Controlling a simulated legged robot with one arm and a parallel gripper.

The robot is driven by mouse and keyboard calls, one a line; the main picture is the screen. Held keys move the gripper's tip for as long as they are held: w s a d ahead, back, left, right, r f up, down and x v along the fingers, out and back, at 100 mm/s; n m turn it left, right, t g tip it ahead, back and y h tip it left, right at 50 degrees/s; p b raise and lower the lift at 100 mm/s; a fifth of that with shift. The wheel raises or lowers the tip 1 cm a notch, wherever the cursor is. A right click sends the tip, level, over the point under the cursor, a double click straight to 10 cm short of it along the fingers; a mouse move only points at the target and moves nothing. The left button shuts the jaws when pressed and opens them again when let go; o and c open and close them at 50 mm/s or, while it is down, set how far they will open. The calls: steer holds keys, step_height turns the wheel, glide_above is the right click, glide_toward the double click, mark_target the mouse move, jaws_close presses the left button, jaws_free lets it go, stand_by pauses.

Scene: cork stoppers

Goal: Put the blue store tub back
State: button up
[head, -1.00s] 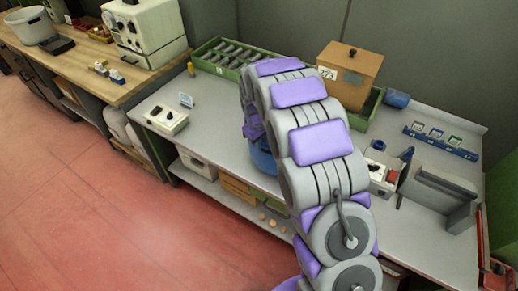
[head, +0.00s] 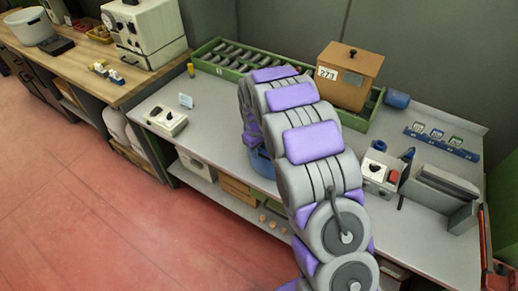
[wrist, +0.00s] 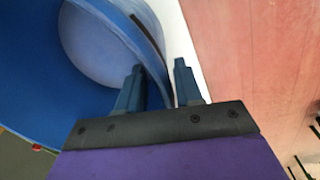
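The blue store tub (head: 262,163) stands on the grey bench in the head view, largely hidden behind my arm. In the wrist view the tub (wrist: 35,65) fills the upper left, with its curved wall and paler round inside. My gripper (wrist: 158,82) is at the tub's rim, its two dark blue fingers apart. The left finger overlaps the inner side of the wall and the right finger is outside it. A gap shows between wall and right finger; I cannot tell whether the left finger touches. My gripper is hidden in the head view.
Behind my arm is a green tray (head: 222,58) of dark pieces, with a brown box (head: 350,75) at its right end. A blue cylinder (head: 397,99) lies beside it. A white device (head: 165,121) stands left; a red-buttoned one (head: 380,172) stands right.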

steer(key=shift+a, duration=0.15)
step_height(320, 180, up, 11)
steer(key=p, duration=0.2)
steer(key=s+d+r+m, duration=0.2)
steer(key=s+d+r, duration=0.2)
steer(key=s+r, duration=0.4)
steer(key=s+d+r+m+g, duration=0.1)
steer(key=s+d+m, duration=0.1)
steer(key=s, duration=1.5)
steer(key=s+d+r+m+g, duration=0.1)
steer(key=s+d+m, duration=0.2)
steer(key=s, duration=1.5)
steer(key=shift+s+d+r+m+y, duration=0.25)
steer(key=shift+r+m+y, duration=0.05)
steer(key=shift+m, duration=0.1)
